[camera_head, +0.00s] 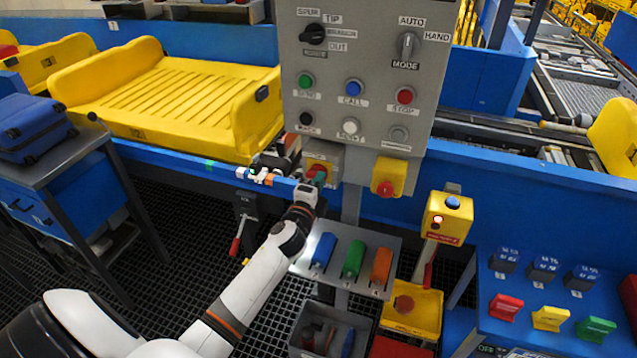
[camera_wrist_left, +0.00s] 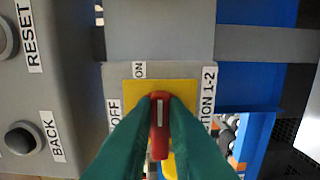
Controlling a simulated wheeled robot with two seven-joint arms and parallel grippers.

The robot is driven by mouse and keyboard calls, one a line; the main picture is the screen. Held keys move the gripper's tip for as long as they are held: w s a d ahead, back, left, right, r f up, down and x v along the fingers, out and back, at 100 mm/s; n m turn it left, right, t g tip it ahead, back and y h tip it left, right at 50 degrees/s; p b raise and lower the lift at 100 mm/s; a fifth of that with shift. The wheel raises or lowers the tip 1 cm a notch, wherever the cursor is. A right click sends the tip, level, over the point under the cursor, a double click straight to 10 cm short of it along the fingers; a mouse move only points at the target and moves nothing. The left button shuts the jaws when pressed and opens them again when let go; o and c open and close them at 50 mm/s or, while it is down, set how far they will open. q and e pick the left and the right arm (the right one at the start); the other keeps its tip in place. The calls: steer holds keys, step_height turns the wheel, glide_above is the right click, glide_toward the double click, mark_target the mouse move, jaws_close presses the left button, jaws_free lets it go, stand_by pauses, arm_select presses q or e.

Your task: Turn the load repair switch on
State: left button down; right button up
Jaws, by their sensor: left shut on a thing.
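A small grey switch box with a yellow plate (camera_head: 314,165) hangs at the lower left of the grey control panel. In the left wrist view the plate (camera_wrist_left: 131,92) carries a red rotary handle (camera_wrist_left: 159,145). The handle's long axis and white mark run up and down in that picture. "ON" is above the plate, "OFF" at its left; a partly hidden label ends in "TION 1-2". No "load repair" label is readable. My left gripper (camera_head: 316,181), with green fingers (camera_wrist_left: 159,118), is shut on the red handle. My right gripper is not in view.
The control panel (camera_head: 352,70) has knobs and several buttons. A yellow box with a red button (camera_head: 388,178) is to the right. Yellow trays (camera_head: 165,95) stand on the blue conveyor. A shelf with coloured blocks (camera_head: 345,262) and a grey bin (camera_head: 328,330) lie below.

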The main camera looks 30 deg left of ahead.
arm_select(q)
steer(key=shift+f, duration=0.1)
stand_by(0.3)
steer(key=c, duration=1.4)
jaws_free()
steer(key=shift+c, duration=0.2)
steer(key=b+v, duration=0.2)
steer(key=v, duration=1)
